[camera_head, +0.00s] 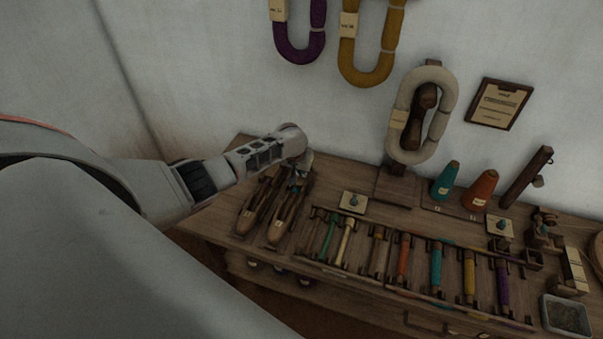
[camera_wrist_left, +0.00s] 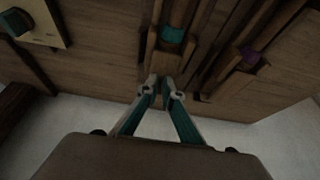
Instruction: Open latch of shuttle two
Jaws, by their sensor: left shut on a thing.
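Two long wooden shuttles lie side by side at the left end of the bench in the head view, a left one (camera_head: 256,203) and a right one (camera_head: 286,214). My left gripper (camera_head: 303,168) is at the far end of the right shuttle. In the left wrist view this shuttle carries a teal mark (camera_wrist_left: 173,35), and the other shuttle has a purple mark (camera_wrist_left: 251,54). The left gripper's fingertips (camera_wrist_left: 163,92) are close together on a small wooden piece at the shuttle's end, apparently its latch; the fingers partly hide it. No shuttle number is readable. My right gripper is out of view.
A card with a teal knob (camera_head: 353,203) lies right of the shuttles. A rack of coloured bobbins (camera_head: 403,258) fills the bench front. The wall (camera_head: 215,75) is close behind the gripper.

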